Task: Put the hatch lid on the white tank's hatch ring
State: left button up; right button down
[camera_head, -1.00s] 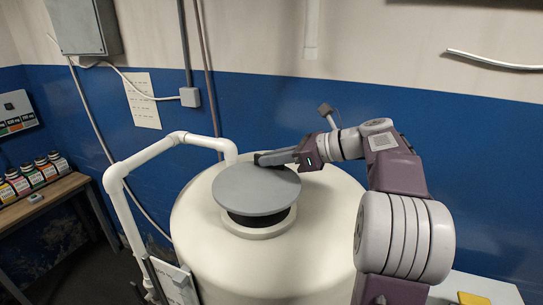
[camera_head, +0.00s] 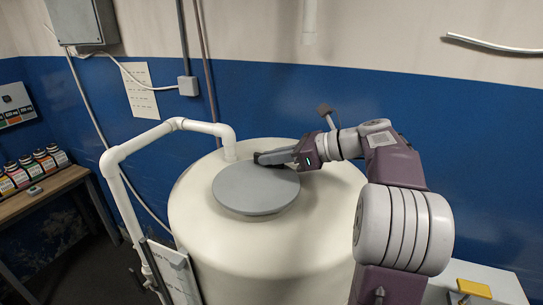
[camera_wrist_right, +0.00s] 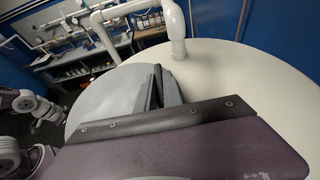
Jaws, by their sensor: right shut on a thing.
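The hatch lid (camera_head: 256,190) is a round grey disc over the top of the white tank (camera_head: 265,255). It looks level and low, and it hides the hatch ring and opening. I cannot tell whether it sits fully on the ring. My right gripper (camera_head: 272,158) reaches in from the right and is shut on the lid's grip near its far side. In the right wrist view, the dark fingers (camera_wrist_right: 158,88) are at the grip above the lid (camera_wrist_right: 105,95).
A white pipe (camera_head: 150,137) bends over the tank's left side and enters its top behind the lid. A bench (camera_head: 45,195) with several bottles stands at the far left. A blue wall (camera_head: 420,125) is close behind. A yellow object (camera_head: 474,289) lies at the lower right.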

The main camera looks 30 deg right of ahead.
jog(key=shift+w, duration=0.15)
jog(key=shift+f, duration=0.2)
jog(key=shift+f, duration=0.3)
dwell(0.6)
jog(key=c, duration=1.4)
grip_release()
jog(key=b+v, duration=0.2)
jog(key=v, duration=0.7)
jog(key=shift+s, duration=0.25)
jog(key=shift+w, duration=0.15)
